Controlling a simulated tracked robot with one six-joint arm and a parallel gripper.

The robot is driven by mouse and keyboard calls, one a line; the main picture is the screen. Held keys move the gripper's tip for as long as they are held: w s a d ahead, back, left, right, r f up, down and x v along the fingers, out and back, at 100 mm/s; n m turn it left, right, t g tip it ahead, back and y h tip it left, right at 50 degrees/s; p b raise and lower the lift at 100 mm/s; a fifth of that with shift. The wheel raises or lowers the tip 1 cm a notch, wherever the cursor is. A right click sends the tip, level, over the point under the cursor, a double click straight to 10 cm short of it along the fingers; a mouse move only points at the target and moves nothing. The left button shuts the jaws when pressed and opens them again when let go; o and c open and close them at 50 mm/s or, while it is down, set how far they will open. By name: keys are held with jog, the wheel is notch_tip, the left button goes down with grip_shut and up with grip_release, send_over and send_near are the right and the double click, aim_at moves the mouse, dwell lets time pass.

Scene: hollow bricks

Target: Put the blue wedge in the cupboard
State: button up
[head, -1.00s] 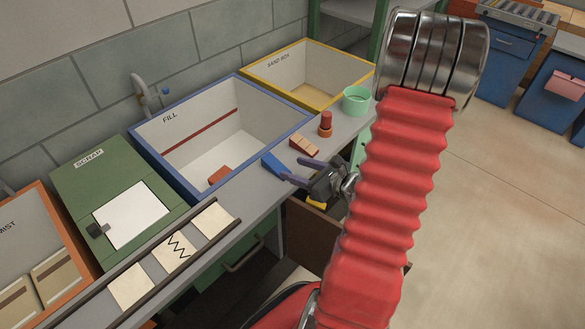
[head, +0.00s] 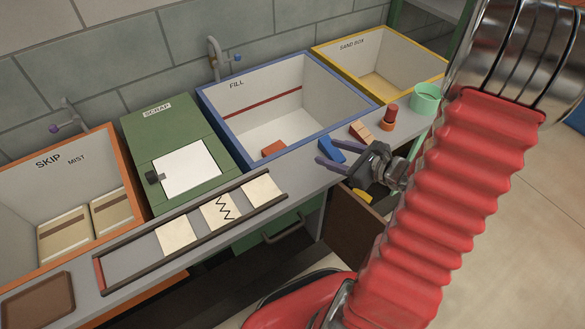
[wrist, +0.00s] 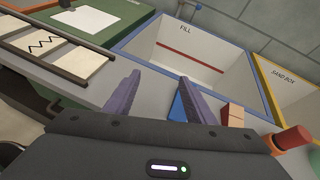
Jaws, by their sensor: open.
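The blue wedge (head: 331,149) lies on the grey counter in front of the FILL bin. My gripper (head: 337,154) is open, with its purple fingers low over the counter beside the wedge. In the wrist view, the wedge (wrist: 177,107) shows next to the right finger, which hides part of it. Below the counter is a green front with a handle (head: 282,233). Beside it, a brown panel (head: 355,228) stands out; I cannot tell whether it is a cupboard door or drawer.
The blue-rimmed FILL bin (head: 207,98) holds a red block (head: 273,147). Right of the wedge are an orange-brown block (head: 360,130), a red cylinder piece (head: 389,117) and a mint cup (head: 425,98). A rail with cream tiles (head: 178,237) lies left. A yellow object (head: 362,195) shows below the counter.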

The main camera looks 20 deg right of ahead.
jog(key=s+a+r+n+g+y, duration=0.1)
jog(key=s+a+r+n+g, duration=0.3)
jog(key=a+n, duration=0.55)
jog(key=s+a+r+n+g+y, duration=0.2)
jog(key=s+a+r+n+g, duration=0.15)
jog(key=a+n, duration=0.6)
jog(key=s+r+n+h, duration=0.5)
jog(key=r+n+h, duration=0.2)
jog(key=r+n, duration=0.3)
jog(key=shift+s+a+r+n+h, duration=0.3)
jog(key=shift+s+a+n, duration=0.1)
jog(key=shift+n, duration=0.3)
jog(key=shift+t, duration=0.25)
jog(key=shift+c, duration=0.5)
